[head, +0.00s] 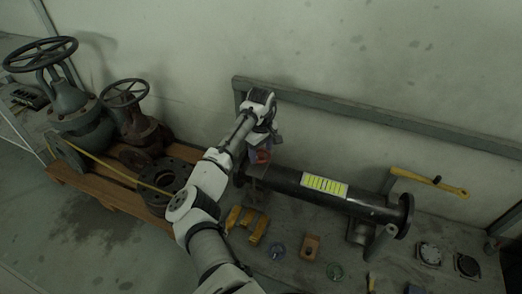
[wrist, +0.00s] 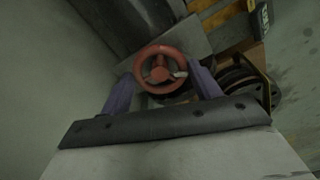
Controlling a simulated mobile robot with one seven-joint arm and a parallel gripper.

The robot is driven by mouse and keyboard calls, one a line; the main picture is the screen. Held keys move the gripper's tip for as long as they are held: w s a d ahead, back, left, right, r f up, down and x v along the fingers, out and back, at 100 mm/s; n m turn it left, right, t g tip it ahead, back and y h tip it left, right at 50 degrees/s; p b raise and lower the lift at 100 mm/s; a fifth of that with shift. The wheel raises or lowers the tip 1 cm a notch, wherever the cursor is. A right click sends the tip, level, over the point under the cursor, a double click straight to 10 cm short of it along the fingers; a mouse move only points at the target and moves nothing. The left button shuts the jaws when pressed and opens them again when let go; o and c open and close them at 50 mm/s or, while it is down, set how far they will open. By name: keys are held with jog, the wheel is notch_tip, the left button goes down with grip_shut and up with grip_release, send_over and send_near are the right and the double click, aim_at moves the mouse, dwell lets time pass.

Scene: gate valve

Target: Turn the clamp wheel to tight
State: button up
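The clamp wheel (wrist: 161,69) is a small red handwheel with spokes, seen nearly face-on in the wrist view. In the head view it is a small reddish patch (head: 262,156) at the left end of the dark pipe (head: 283,181), partly hidden by my arm. My gripper (wrist: 160,80) is open, with a purple finger on each side of the wheel's lower half. I cannot tell whether either finger touches the rim. In the head view my gripper (head: 258,146) is just above the wheel, its fingers hard to make out.
Yellow blocks (head: 246,222) and small parts lie on the bench in front. Two large valves with handwheels (head: 40,54) stand on a wooden pallet (head: 95,187) at left. A wall with a grey rail (head: 350,108) is close behind.

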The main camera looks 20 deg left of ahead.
jog(key=shift+c, duration=1)
